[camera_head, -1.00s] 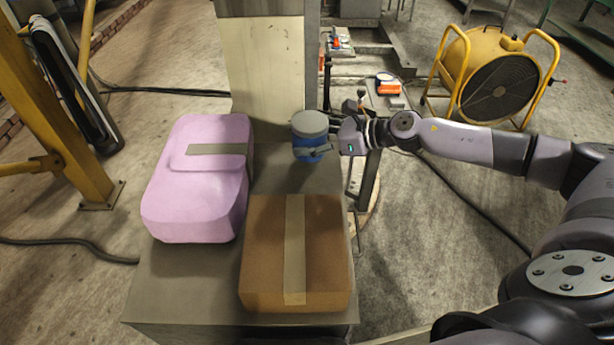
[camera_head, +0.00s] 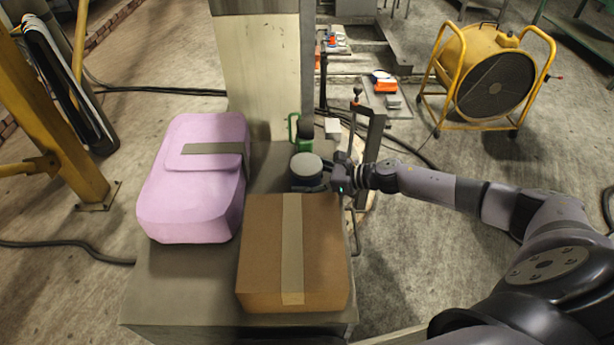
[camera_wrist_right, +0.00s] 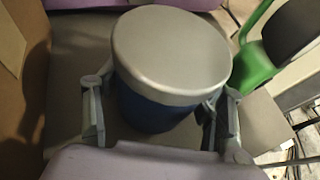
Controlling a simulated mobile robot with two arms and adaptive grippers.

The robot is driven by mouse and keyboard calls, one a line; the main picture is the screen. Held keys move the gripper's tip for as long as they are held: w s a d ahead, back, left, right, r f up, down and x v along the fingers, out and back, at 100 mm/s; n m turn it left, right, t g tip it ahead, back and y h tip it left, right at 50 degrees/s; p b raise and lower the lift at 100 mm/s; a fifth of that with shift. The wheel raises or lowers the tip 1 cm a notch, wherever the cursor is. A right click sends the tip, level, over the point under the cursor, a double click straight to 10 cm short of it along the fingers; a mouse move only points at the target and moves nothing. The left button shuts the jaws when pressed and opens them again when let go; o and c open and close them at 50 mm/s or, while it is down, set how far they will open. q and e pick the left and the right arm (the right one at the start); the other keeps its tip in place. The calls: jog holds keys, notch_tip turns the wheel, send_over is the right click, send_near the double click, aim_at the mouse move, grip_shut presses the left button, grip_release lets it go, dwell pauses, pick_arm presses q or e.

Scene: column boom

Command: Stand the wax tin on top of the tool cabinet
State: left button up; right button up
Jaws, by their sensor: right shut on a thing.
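The wax tin (camera_head: 306,166), a round tin with a grey lid and a dark blue side, is over the far right part of the tool cabinet's grey top (camera_head: 172,285). My right gripper (camera_head: 322,180) is shut on it from the right. In the right wrist view the tin (camera_wrist_right: 165,75) stands between the two fingers (camera_wrist_right: 158,128), lid up and roughly upright. Its bottom is hidden, so I cannot tell whether it touches the cabinet top. My left gripper is not in view.
A pink taped case (camera_head: 195,180) lies left of the tin. A cardboard box (camera_head: 265,255) sits just in front of it. A green and dark object (camera_head: 302,130) stands behind the tin, near the pale column (camera_head: 262,75). A yellow fan (camera_head: 490,75) stands on the floor at right.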

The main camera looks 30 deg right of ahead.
jog(key=shift+r, duration=0.1)
jog(key=shift+f, duration=0.2)
jog(key=o, duration=1.5)
jog(key=shift+r, duration=0.1)
jog(key=shift+r, duration=0.25)
jog(key=b+v, duration=0.1)
jog(key=v, duration=0.2)
jog(key=b+v, duration=0.1)
jog(key=v, duration=0.2)
jog(key=b+v, duration=0.2)
jog(key=v, duration=0.1)
jog(key=shift+s+d+f, duration=0.1)
jog(key=shift+s+f, duration=0.15)
jog(key=shift+s, duration=0.05)
jog(key=shift+v, duration=1.25)
jog(key=shift+r, duration=0.2)
